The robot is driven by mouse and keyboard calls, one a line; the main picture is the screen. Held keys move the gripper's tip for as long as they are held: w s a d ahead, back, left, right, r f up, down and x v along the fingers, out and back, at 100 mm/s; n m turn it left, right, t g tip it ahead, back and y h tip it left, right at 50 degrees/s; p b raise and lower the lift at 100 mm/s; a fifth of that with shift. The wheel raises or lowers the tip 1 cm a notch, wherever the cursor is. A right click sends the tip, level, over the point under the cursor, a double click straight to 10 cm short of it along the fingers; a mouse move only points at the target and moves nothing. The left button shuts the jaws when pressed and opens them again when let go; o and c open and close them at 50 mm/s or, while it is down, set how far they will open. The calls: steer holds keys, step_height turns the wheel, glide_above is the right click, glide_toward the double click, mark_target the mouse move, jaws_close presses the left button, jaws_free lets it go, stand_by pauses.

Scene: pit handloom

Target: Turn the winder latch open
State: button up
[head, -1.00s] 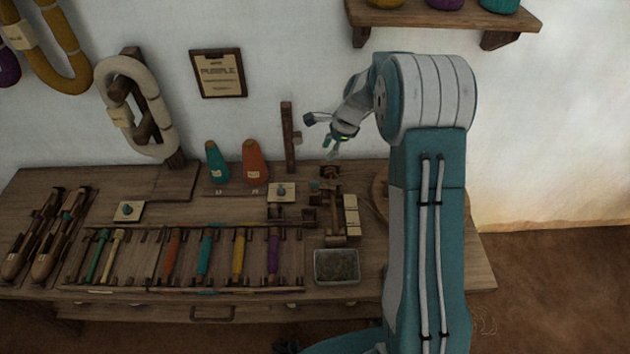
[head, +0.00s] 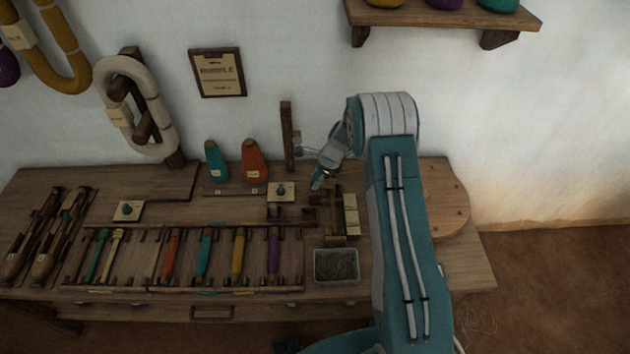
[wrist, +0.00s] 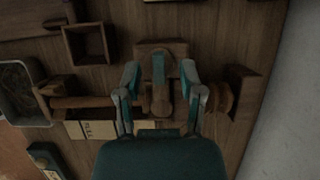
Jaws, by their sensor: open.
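The winder (head: 337,213) is a dark wooden frame on the right part of the bench. In the wrist view its horizontal wooden shaft (wrist: 85,102) runs left to right. The winder latch appears to be the short upright wooden lever (wrist: 160,100) with a rounded lower end and a teal upper part. My gripper (wrist: 160,72) is open, with one teal-and-grey finger on each side of this lever. Gaps show between the lever and both fingers. In the head view my gripper (head: 317,182) is low over the winder's back end, and the latch is hidden there.
A metal tray (head: 336,265) stands in front of the winder. A rack of coloured bobbins (head: 205,255) lies to the left. An upright wooden post (head: 287,137) stands behind, near the wall. A round wooden board (head: 447,205) is at the right. A small square wooden box (wrist: 88,45) sits near the shaft.

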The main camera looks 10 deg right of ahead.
steer(key=shift+a+f, duration=0.15)
steer(key=shift+f, duration=0.2)
jaws_close()
